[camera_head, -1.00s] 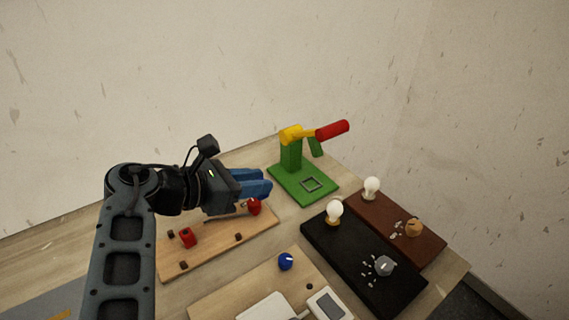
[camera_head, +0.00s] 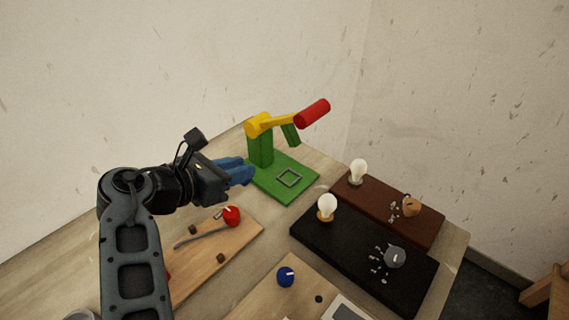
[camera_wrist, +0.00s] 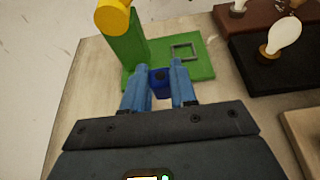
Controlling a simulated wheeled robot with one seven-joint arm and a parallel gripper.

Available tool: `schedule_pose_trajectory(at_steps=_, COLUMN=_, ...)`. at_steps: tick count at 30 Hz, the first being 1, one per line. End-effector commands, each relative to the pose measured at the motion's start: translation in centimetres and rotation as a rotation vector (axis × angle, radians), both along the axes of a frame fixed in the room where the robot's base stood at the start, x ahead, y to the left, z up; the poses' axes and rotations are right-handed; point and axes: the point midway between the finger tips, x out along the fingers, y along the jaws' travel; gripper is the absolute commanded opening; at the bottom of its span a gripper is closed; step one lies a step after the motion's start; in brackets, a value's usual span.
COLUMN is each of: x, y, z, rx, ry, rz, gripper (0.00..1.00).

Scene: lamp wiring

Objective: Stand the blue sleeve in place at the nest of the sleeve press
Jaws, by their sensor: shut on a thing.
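My gripper (camera_wrist: 159,88) is shut on the blue sleeve (camera_wrist: 160,80), which shows as a dark blue block between the two blue fingers in the wrist view. In the head view my gripper (camera_head: 249,171) is near the left edge of the green base of the sleeve press (camera_head: 262,152), and its fingers hide the sleeve. The nest (camera_head: 289,178) is an empty grey square frame on the base; it also shows in the wrist view (camera_wrist: 186,51), ahead and right of my fingers. The press has a yellow pivot and a raised lever with a red handle (camera_head: 312,113).
A black board (camera_head: 345,253) and a brown board (camera_head: 370,203) with bulbs stand right of the press. A wooden board (camera_head: 215,262) with a red knob (camera_head: 232,215) lies below my gripper. Another board has a blue knob (camera_head: 285,277). The nest is open from above.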

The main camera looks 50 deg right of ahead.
Motion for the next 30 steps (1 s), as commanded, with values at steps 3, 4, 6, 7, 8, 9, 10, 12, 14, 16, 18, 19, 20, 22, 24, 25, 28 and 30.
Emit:
schedule_pose_trajectory(at_steps=3, x=-1.2, y=-2.8, z=0.2, rx=-0.002, ry=0.0, rz=-0.002, gripper=0.0)
schedule_pose_trajectory(at_steps=4, x=-1.5, y=-3.5, z=0.3, rx=-0.003, ry=-0.001, rz=-0.004, gripper=0.0)
schedule_pose_trajectory(at_steps=6, x=-2.2, y=-5.1, z=0.2, rx=-0.003, ry=0.0, rz=-0.003, gripper=0.0)
schedule_pose_trajectory(at_steps=7, x=-2.4, y=-5.7, z=0.2, rx=-0.002, ry=-0.001, rz=-0.004, gripper=0.0)
schedule_pose_trajectory(at_steps=8, x=-2.7, y=-6.3, z=0.2, rx=-0.002, ry=-0.001, rz=-0.002, gripper=0.0)
schedule_pose_trajectory(at_steps=9, x=-3.0, y=-7.0, z=0.2, rx=-0.003, ry=0.0, rz=-0.003, gripper=0.0)
schedule_pose_trajectory(at_steps=10, x=-3.2, y=-7.6, z=0.2, rx=-0.002, ry=0.0, rz=-0.002, gripper=0.0)
schedule_pose_trajectory(at_steps=12, x=-3.6, y=-8.5, z=0.1, rx=-0.002, ry=0.0, rz=-0.001, gripper=0.0)
schedule_pose_trajectory(at_steps=14, x=-3.8, y=-9.0, z=0.1, rx=0.0, ry=0.0, rz=-0.001, gripper=0.0)
schedule_pose_trajectory(at_steps=16, x=-4.0, y=-9.4, z=0.1, rx=0.0, ry=-0.001, rz=0.001, gripper=0.0)
schedule_pose_trajectory(at_steps=18, x=-4.0, y=-9.5, z=-0.1, rx=0.0, ry=0.001, rz=0.001, gripper=0.0)
schedule_pose_trajectory(at_steps=19, x=-4.0, y=-9.6, z=-0.3, rx=-0.001, ry=0.001, rz=0.001, gripper=0.0)
schedule_pose_trajectory(at_steps=20, x=-4.0, y=-9.6, z=-0.6, rx=-0.001, ry=0.002, rz=0.003, gripper=0.0)
schedule_pose_trajectory(at_steps=22, x=-4.0, y=-9.6, z=-1.5, rx=-0.001, ry=0.003, rz=0.002, gripper=0.0)
schedule_pose_trajectory(at_steps=24, x=-4.0, y=-9.6, z=-2.5, rx=-0.001, ry=0.005, rz=0.002, gripper=0.0)
schedule_pose_trajectory(at_steps=25, x=-4.0, y=-9.6, z=-2.9, rx=0.0, ry=0.004, rz=0.002, gripper=0.0)
schedule_pose_trajectory(at_steps=28, x=-4.0, y=-9.5, z=-3.5, rx=0.0, ry=0.001, rz=0.002, gripper=0.0)
schedule_pose_trajectory(at_steps=30, x=-4.0, y=-9.5, z=-3.5, rx=0.0, ry=0.001, rz=0.001, gripper=0.0)
